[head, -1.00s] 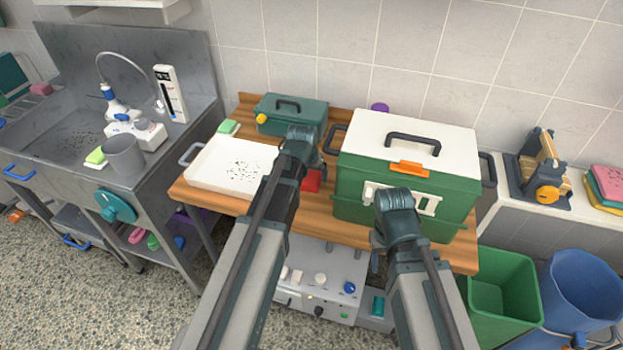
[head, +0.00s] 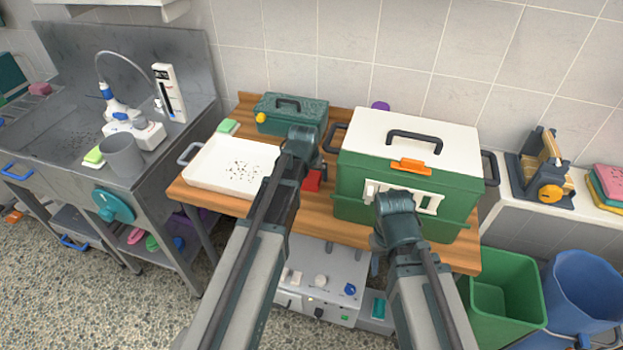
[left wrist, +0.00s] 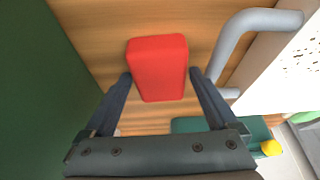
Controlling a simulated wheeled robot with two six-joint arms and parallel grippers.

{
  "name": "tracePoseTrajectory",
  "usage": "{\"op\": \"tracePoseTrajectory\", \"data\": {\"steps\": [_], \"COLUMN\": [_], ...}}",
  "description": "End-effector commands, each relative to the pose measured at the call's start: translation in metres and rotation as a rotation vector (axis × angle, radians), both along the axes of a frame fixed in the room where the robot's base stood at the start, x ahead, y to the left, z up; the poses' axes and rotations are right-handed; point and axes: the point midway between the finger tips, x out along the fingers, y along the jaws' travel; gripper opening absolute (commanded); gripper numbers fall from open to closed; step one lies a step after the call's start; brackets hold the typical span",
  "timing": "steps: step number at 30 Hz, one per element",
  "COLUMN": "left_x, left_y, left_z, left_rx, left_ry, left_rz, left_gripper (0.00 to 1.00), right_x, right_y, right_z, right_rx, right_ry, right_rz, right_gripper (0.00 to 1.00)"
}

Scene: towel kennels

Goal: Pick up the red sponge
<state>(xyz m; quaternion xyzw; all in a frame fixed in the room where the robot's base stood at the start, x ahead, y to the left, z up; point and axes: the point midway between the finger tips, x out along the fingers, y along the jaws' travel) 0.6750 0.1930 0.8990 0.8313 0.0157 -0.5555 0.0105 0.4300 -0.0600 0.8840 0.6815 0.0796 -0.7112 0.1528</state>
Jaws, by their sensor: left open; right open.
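The red sponge (head: 312,180) lies on the wooden table, between the white tray and the large green box. In the head view my left gripper hides part of it. In the left wrist view the red sponge (left wrist: 158,66) shows whole, and my left gripper (left wrist: 160,78) is open with a finger on either side of its near part. I cannot tell whether the fingers touch it. My right gripper (head: 385,245) is in front of the large green box, with its fingers largely hidden behind its own wrist; nothing shows in it.
The white tray (head: 215,182) with dark specks and a grey handle stands left of the sponge. The large green box (head: 355,185) with a white lid stands to the right. A small teal box (head: 268,122) is behind. Bare wood (head: 335,222) shows in front.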

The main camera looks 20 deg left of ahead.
Motion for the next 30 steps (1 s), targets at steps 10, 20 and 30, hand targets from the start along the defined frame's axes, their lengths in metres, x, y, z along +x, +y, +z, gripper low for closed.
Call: {"op": "tracePoseTrajectory", "data": {"steps": [10, 20, 30], "left_x": [0.0000, 0.0001, 0.0001], "left_y": [0.0000, 0.0000, 0.0000], "left_z": [0.0001, 0.0001, 0.0043], "left_rx": [0.000, 0.000, 0.000], "left_ry": [0.000, 0.000, 0.000], "left_rz": [0.000, 0.000, 0.000], "left_gripper": [0.66, 0.24, 0.24], "right_x": [0.0000, 0.0000, 0.0000], "right_y": [0.0000, 0.0000, 0.0000], "right_z": [0.0001, 0.0001, 0.0042], "right_rx": [0.000, 0.000, 0.000], "right_ry": [0.000, 0.000, 0.000], "right_rz": [0.000, 0.000, 0.000], "right_gripper": [0.50, 0.50, 0.50]}}
